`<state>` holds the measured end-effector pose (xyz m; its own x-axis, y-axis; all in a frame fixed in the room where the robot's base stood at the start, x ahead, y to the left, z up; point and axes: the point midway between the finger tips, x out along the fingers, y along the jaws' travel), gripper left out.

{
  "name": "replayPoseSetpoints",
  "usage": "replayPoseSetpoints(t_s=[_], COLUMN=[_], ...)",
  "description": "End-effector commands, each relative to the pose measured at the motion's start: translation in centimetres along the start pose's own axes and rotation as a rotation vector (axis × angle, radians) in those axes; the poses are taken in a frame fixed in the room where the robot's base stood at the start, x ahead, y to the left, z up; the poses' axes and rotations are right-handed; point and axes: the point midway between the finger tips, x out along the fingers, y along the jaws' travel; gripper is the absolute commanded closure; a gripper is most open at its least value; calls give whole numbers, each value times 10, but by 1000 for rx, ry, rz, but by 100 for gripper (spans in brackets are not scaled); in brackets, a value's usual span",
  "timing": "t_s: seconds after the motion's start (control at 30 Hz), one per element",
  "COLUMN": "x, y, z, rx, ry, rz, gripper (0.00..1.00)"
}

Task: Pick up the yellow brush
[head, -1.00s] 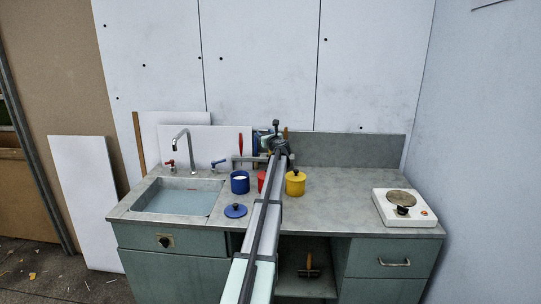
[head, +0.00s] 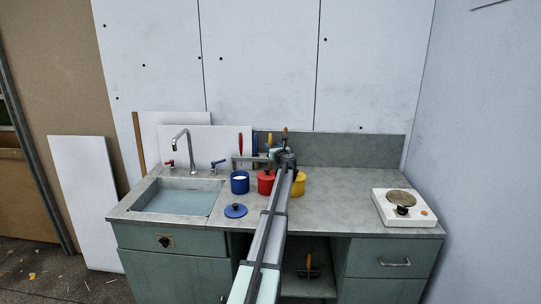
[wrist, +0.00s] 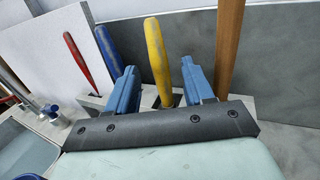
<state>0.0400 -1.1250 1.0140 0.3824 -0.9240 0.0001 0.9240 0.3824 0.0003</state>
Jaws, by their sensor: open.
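The yellow brush (wrist: 157,52) stands upright, handle up, in a grey holder (wrist: 240,107) at the back of the counter. In the wrist view its handle shows between the two blue fingers of my gripper (wrist: 159,75). The fingers are apart, one on each side, and I see no clear contact. The brush's lower end is hidden behind the dark gripper bar. In the head view my gripper (head: 279,155) is at the holder and largely covers that spot.
A red handle (wrist: 83,58) and a blue handle (wrist: 108,48) stand left of the brush; a brown wooden one (wrist: 228,45) stands right. Blue (head: 240,186), red (head: 265,187) and yellow (head: 299,187) pots sit in front. The counter's right middle is clear up to a hotplate (head: 412,217).

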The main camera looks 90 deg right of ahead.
Motion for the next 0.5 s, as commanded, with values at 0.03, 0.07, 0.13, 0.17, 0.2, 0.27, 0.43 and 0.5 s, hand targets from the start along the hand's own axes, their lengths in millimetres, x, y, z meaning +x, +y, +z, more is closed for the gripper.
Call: replayPoseSetpoints(t_s=[0.03, 0.07, 0.13, 0.17, 0.2, 0.27, 0.43, 0.5], x=[2, 3, 8, 11, 16, 24, 50, 58], y=[0, 0, 0, 0, 0, 0, -1, -1], z=[0, 0, 0, 0, 0, 0, 0, 0], rx=[0, 0, 0, 0, 0, 0, 0, 0], ry=[0, 0, 0, 0, 0, 0, 0, 0], rz=[0, 0, 1, 1, 1, 1, 0, 0], gripper=[48, 48, 48, 48, 48, 48, 48, 48])
